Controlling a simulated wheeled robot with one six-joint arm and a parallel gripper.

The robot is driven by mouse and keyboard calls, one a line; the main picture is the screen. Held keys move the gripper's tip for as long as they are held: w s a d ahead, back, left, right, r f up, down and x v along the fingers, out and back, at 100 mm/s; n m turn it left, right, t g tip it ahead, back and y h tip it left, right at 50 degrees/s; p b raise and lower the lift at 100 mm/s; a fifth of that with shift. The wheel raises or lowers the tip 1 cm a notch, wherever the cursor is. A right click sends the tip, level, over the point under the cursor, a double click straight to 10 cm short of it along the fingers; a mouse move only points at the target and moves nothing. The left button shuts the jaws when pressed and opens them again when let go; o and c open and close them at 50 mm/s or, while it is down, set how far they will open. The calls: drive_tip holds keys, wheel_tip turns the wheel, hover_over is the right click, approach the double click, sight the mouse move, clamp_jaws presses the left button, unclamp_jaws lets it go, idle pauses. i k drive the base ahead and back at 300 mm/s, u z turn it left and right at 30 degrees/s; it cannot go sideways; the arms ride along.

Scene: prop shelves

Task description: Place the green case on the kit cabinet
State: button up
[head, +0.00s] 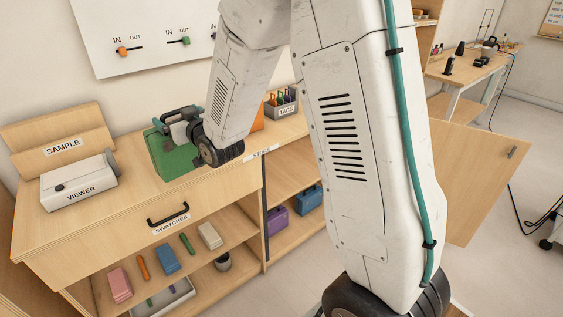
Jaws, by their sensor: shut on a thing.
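The green case (173,160) is at the wooden cabinet's top (215,165), right of the white viewer. My gripper (172,122) is shut on its upper part, and my wrist hides the case's right side. I cannot tell whether its underside touches the top or hangs just above it. No label reading "kit" is legible; the cabinet's front edge carries a small label that is hard to read. A purple case (277,218) and a blue case (309,198) stand in the cabinet's right lower bay.
The viewer (78,181) and a wooden sample holder (62,140) stand at the left. An orange item and a tags bin (283,109) stand behind my arm. A swatches drawer handle (168,214) is on the front. An open door (478,180) juts out at right.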

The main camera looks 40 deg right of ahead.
sight(304, 165)
drive_tip(key=u, duration=2.55)
drive_tip(key=k, duration=2.3)
drive_tip(key=z, duration=2.55)
